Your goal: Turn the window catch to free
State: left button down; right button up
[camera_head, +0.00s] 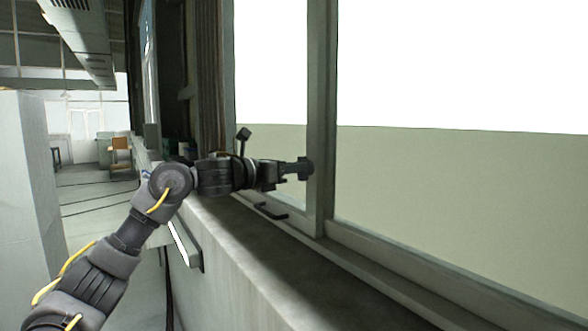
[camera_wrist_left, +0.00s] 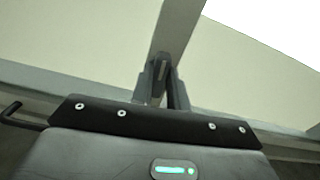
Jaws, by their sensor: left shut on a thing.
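The window catch (camera_wrist_left: 162,68) is a small grey piece at the window's upright post. In the left wrist view it stands between the two fingers of my left gripper (camera_wrist_left: 163,90), which is shut on it. In the head view my left gripper (camera_head: 299,168) reaches in from the left and meets the window post (camera_head: 322,120). There the fingers cover most of the catch, so its exact angle is hard to tell. My right gripper is not in view.
A black handle (camera_head: 270,212) is on the lower window frame below my left gripper; it also shows in the left wrist view (camera_wrist_left: 12,115). A wide sill (camera_head: 250,260) runs under the window. A pale cabinet (camera_head: 30,180) stands at the left. Open floor lies beyond.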

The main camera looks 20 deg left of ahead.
pick_arm(q)
jog(key=shift+w+a+f+n, duration=0.1)
jog(key=shift+f+n, duration=0.05)
jog(key=shift+n, duration=4.1)
jog(key=shift+w+a+f+n, duration=0.1)
jog(key=shift+n, duration=4.15)
jog(key=c, duration=1.4)
grip_release()
jog(key=shift+o, duration=0.2)
jog(key=shift+s+a+f, duration=0.1)
